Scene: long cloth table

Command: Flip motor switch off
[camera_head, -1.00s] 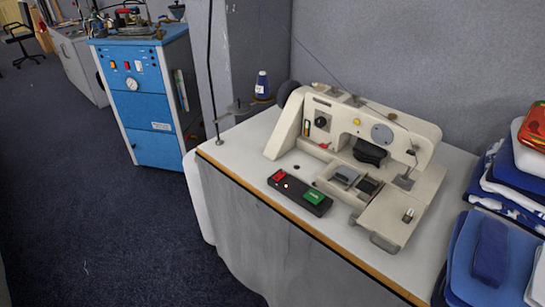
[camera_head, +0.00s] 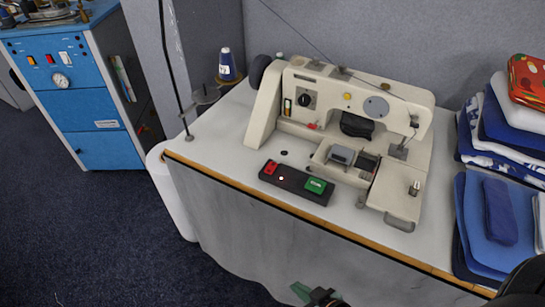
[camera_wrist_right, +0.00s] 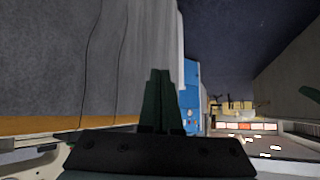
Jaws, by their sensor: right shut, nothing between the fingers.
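The motor switch is a black box (camera_head: 293,181) lying on the table in front of the sewing machine (camera_head: 350,120). It has a red button (camera_head: 270,168) at its left end and a green button (camera_head: 315,186) at its right end. My right gripper (camera_head: 301,290) shows at the bottom edge of the head view, in front of the table and apart from the switch. Its dark green fingers (camera_wrist_right: 160,75) are together and empty in the right wrist view. The switch is not seen in the wrist view. My left gripper is not identifiable.
The white table (camera_head: 215,127) has a wooden front edge and a grey cloth hanging below. A blue thread cone (camera_head: 228,65) stands at the back left. Folded fabric stacks (camera_head: 485,225) lie at the right. A blue cabinet (camera_head: 90,105) stands on the carpet at the left.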

